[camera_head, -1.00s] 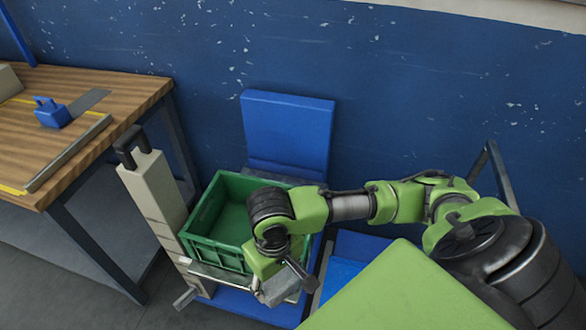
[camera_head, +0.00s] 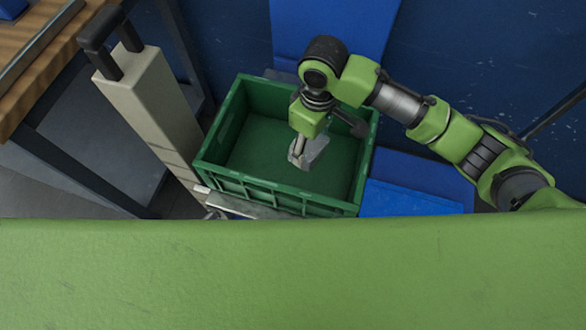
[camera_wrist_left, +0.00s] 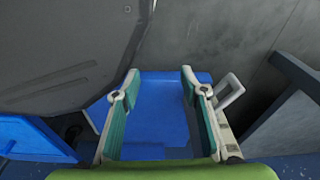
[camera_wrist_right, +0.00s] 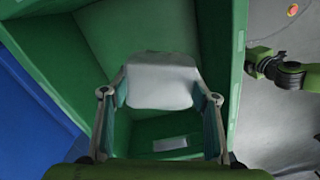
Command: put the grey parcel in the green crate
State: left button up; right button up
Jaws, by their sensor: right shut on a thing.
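The grey parcel (camera_head: 313,153) is held by my right gripper (camera_head: 301,150) over the inside of the green crate (camera_head: 222,184), toward its right half. In the right wrist view the pale grey parcel (camera_wrist_right: 163,82) sits between the two fingers of my right gripper (camera_wrist_right: 162,98), with the walls of the green crate (camera_wrist_right: 112,35) around it. I cannot tell whether the parcel touches the crate floor. My left gripper (camera_wrist_left: 160,84) is open and empty in the left wrist view, over a blue surface. The left gripper is not visible in the head view.
A beige post (camera_head: 150,105) with a dark handle stands left of the crate. A wooden table (camera_head: 25,75) is at the far left. A blue panel (camera_head: 330,25) rises behind the crate, and a blue surface (camera_head: 415,195) lies to its right. The crate's left half looks empty.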

jog(key=w+a+f+n+b, duration=0.2)
jog(key=a+f+n+b, duration=0.1)
jog(key=a+n, duration=0.15)
jog(key=b, duration=0.1)
send_over(289, 170)
jog(key=shift+m, duration=0.25)
notch_tip(289, 170, down, 6)
jog(key=shift+f, duration=0.1)
jog(key=shift+f+b, duration=0.6)
jog(key=shift+f, duration=1.3)
pick_arm(q)
jog(key=w+r, duration=0.3)
jog(key=w, duration=0.3)
jog(key=shift+d+r+t, duration=0.3)
jog(key=shift+d, duration=0.1)
pick_arm(e)
jog(key=o, duration=1.3)
jog(key=shift+f, duration=0.1)
pick_arm(q)
jog(key=shift+f, duration=0.15)
jog(key=shift+s, duration=0.1)
